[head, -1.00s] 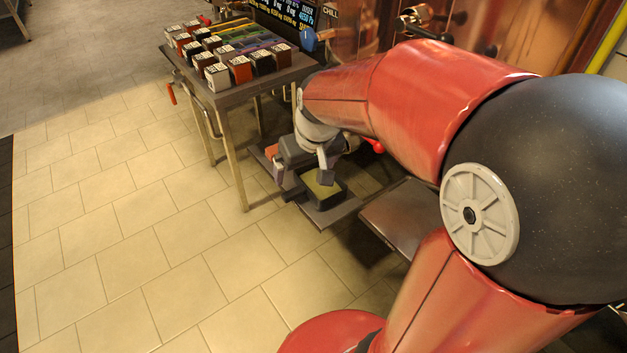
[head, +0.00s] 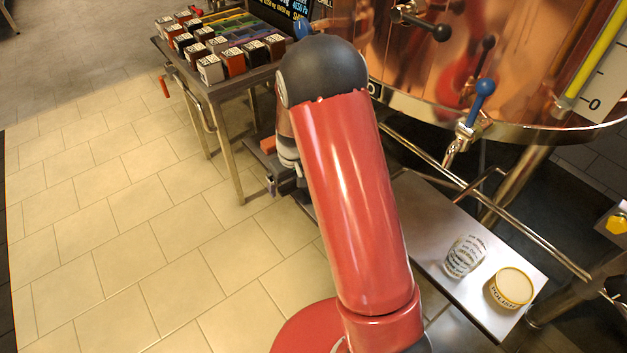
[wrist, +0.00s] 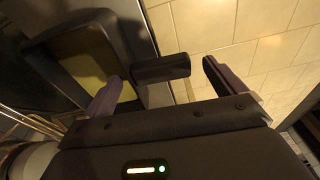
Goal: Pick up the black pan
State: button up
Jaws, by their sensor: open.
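In the wrist view the black pan (wrist: 112,28) is a squarish dark pan with an olive-yellow inside, at upper left. Its short, thick black handle (wrist: 160,68) points right. My gripper (wrist: 162,72) is open, and the handle appears between its two fingertips, with a visible gap to the right finger. The left finger overlaps the pan's near edge in the picture; I cannot tell whether it touches. In the head view my red arm hides the pan and most of the gripper.
A table (head: 224,97) with several small boxes stands at upper left. A copper tank (head: 520,60) with a blue-handled tap (head: 466,130) is at right. A low bench (head: 440,215) holds a patterned cup (head: 464,257) and a polish tin (head: 512,288). The tiled floor at left is clear.

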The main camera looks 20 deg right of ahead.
jog(key=shift+w+f, duration=0.2)
jog(key=shift+f, duration=0.95)
jog(key=c, duration=1.2)
jog(key=shift+r, duration=0.1)
jog(key=shift+c, duration=0.2)
